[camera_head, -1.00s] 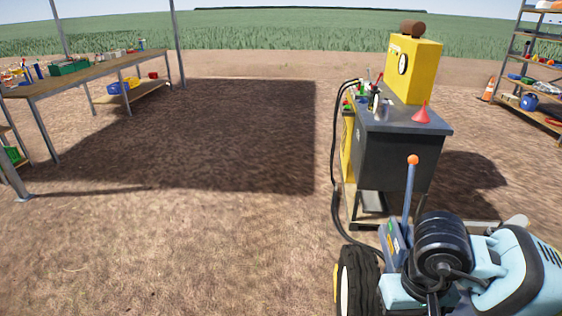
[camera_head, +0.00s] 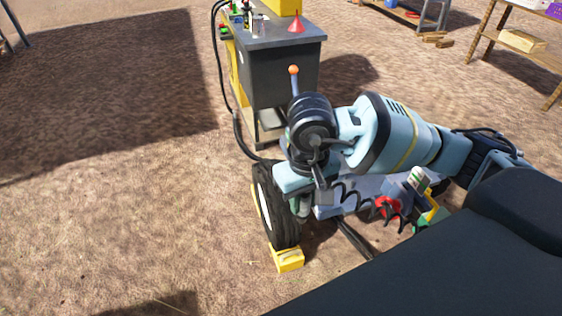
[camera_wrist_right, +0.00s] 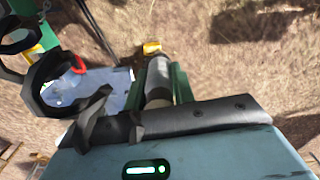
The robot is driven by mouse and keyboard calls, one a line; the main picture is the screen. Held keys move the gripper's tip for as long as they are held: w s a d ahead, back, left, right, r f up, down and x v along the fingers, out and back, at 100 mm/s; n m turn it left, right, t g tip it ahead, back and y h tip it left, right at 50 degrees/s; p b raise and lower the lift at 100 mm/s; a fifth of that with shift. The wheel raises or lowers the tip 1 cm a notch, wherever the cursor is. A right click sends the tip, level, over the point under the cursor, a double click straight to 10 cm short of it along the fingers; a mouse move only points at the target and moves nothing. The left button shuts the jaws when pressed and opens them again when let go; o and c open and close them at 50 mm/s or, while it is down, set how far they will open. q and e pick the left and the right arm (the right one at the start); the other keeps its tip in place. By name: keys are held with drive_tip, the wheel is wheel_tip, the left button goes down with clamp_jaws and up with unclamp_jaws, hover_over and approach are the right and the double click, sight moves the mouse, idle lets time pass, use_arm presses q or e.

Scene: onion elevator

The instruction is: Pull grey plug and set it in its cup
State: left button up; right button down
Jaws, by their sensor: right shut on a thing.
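My right gripper (camera_head: 303,207) hangs down under its dark wrist, beside a black tyre (camera_head: 276,205). I cannot make out the plug's cup. My left gripper is not in view.
A lever with an orange knob (camera_head: 293,70) rises behind the wrist. A yellow chock (camera_head: 287,260) lies by the tyre. Red and green parts (camera_head: 388,207) sit right of the gripper. Bare ground lies left.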

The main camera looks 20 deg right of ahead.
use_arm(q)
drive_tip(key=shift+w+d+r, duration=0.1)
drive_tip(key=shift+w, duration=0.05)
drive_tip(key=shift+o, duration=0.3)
use_arm(e)
drive_tip(key=w+a+r+n, duration=0.4)
drive_tip(key=a+r+n, duration=0.3)
drive_tip(key=a, duration=0.7)
wheel_tip(320, 180, up, 3)
drive_tip(key=shift+a+f+n, duration=0.1)
drive_tip(key=shift+a+n, duration=0.1)
drive_tip(key=shift+n, duration=0.2)
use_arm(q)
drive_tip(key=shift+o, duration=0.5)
